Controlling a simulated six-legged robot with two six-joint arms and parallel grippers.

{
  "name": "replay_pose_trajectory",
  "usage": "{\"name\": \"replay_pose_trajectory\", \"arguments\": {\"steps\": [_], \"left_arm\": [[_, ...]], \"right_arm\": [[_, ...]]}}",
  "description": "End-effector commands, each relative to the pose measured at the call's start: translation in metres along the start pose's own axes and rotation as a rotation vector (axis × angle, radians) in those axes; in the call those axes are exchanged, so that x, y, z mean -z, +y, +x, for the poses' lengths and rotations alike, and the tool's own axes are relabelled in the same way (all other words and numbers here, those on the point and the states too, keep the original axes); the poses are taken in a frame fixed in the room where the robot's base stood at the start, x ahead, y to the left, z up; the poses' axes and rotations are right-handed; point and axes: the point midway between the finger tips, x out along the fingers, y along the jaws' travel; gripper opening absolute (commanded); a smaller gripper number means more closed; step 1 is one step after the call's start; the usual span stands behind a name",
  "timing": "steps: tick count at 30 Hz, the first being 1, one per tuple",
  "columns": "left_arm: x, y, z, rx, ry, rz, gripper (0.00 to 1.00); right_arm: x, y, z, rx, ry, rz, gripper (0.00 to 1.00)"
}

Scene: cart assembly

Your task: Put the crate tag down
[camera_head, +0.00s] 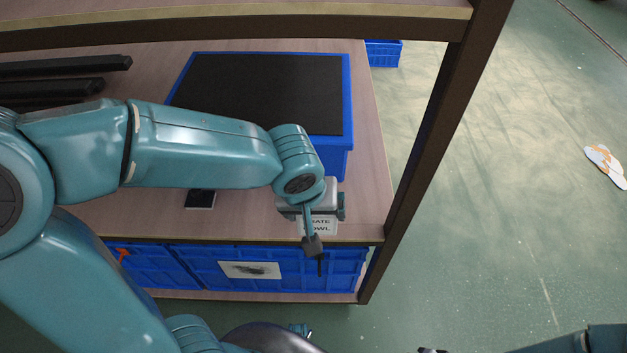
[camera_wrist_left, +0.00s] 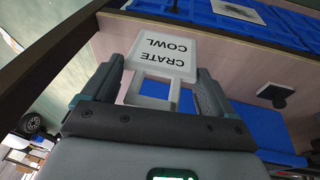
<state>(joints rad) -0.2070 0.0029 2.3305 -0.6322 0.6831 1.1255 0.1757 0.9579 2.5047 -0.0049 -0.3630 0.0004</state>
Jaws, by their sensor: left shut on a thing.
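The crate tag (camera_wrist_left: 165,52) is a white card with a grey frame, reading "CRATE COWL" upside down in the left wrist view. My left gripper (camera_head: 320,213) is shut on the tag's grey frame, one finger on each side. In the head view the tag's white face (camera_head: 318,227) shows partly under the gripper, at the shelf's front edge near the right post. A dark gripper part hides some of its lettering. I cannot tell whether the tag touches the shelf.
A blue crate (camera_head: 343,158) with a dark top stands behind the gripper. A small black plate (camera_head: 200,198) lies on the wooden shelf (camera_head: 240,218). Blue crates (camera_head: 335,270) sit below, one with a pale label (camera_head: 250,270). A dark post (camera_head: 430,140) stands right.

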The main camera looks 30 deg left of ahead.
Motion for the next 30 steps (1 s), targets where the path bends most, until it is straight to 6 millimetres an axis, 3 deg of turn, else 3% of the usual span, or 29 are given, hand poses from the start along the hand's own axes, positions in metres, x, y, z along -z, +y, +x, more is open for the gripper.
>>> {"name": "replay_pose_trajectory", "arguments": {"steps": [1,6,13,15,20,25,30], "left_arm": [[0.017,-0.002,0.002,0.004,-0.002,-0.007,0.57],[0.064,-0.005,0.013,0.003,-0.001,-0.005,0.57],[0.11,-0.009,0.026,0.001,-0.001,-0.003,0.57],[0.103,-0.011,0.039,0.002,-0.003,0.002,0.57],[0.1,-0.012,0.052,0.001,-0.002,0.0,0.57],[0.091,-0.017,0.082,0.002,-0.004,0.001,0.57],[0.093,-0.018,0.094,0.0,-0.001,0.0,0.57]], "right_arm": [[0.0,-0.002,-0.005,0.0,0.0,0.0,0.43],[0.0,-0.005,-0.014,0.0,0.0,0.0,0.43],[0.0,-0.008,-0.022,0.0,0.0,0.0,0.43],[0.0,-0.006,-0.017,0.0,0.0,0.0,0.43],[0.0,-0.005,-0.015,0.0,0.0,0.0,0.43],[0.0,-0.003,-0.009,0.0,0.0,0.0,0.43],[0.0,-0.004,-0.011,0.0,0.0,0.0,0.43]]}}
